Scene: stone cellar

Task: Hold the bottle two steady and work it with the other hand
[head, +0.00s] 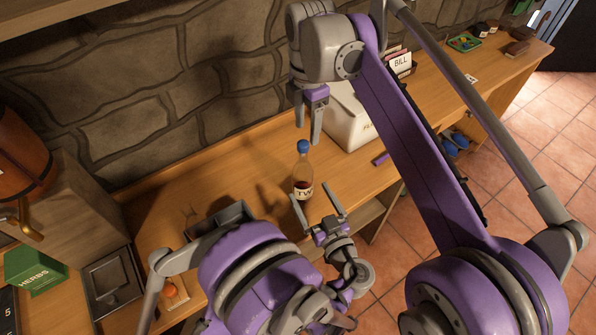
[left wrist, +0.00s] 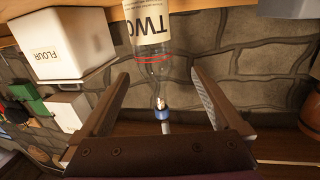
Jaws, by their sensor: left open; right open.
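Bottle two (head: 303,172) stands upright on the wooden bench in the head view. It is clear, with a blue cap, dark liquid low inside and a label reading "TWO". In the left wrist view the bottle (left wrist: 155,62) appears upside down, its cap pointing down between the fingers. My left gripper (head: 321,207) is open just in front of the bottle, low near its label; its fingers also show in the left wrist view (left wrist: 160,98), apart from the bottle. My right gripper (head: 308,128) is open above the bottle's cap, pointing down and not clearly touching it.
A white flour box (head: 349,117) stands right of the bottle, behind my right arm. A purple item (head: 381,158) lies on the bench (head: 257,151). A dark grey tray (head: 217,219) lies left of the bottle. The stone wall (head: 152,91) bounds the back.

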